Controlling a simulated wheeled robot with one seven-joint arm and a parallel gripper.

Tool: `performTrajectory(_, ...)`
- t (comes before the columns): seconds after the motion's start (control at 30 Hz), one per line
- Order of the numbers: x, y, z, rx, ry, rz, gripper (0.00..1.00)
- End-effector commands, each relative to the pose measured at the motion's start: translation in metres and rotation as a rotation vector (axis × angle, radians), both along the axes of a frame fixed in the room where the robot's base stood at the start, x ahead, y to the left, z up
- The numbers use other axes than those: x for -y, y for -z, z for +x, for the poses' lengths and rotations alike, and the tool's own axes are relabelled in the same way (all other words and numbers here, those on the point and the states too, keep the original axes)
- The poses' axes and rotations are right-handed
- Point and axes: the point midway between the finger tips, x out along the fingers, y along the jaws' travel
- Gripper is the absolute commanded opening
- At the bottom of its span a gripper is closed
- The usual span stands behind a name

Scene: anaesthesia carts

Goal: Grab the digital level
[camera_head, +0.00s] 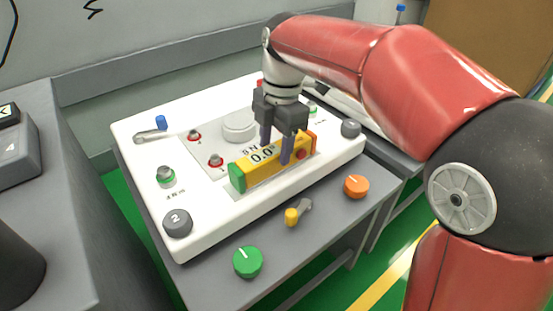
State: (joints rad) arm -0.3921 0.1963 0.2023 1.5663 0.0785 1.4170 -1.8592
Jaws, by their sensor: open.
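The digital level (252,170) is a yellow bar with a green left end, an orange right end and a display reading 0.0°. It lies on the white panel (140,127), near its front edge. My gripper (276,154) is above the level, pointing down, with its purple-grey fingers apart. One finger is in front of the level's near face and the other appears behind it. Whether either finger touches the level cannot be told. The gripper covers part of the level's top.
On the panel are grey knobs (177,222), a blue-tipped lever (161,123) and a round white button (239,126). Green (248,262) and orange (356,187) knobs and a yellow-tipped lever (292,216) sit on the cart's front ledge. Another grey cart (85,190) stands at left.

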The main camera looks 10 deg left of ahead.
Motion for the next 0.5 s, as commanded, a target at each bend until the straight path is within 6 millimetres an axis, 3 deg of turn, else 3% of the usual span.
performTrajectory(0.03,-0.001,0.012,-0.002,-0.001,0.000,-0.001,0.49)
performTrajectory(0.2,-0.002,0.030,-0.004,-0.001,0.001,-0.001,0.49)
performTrajectory(0.47,-0.002,0.031,-0.004,0.001,0.002,0.000,0.49)
performTrajectory(0.5,-0.002,0.031,-0.004,0.001,0.002,0.000,0.45)
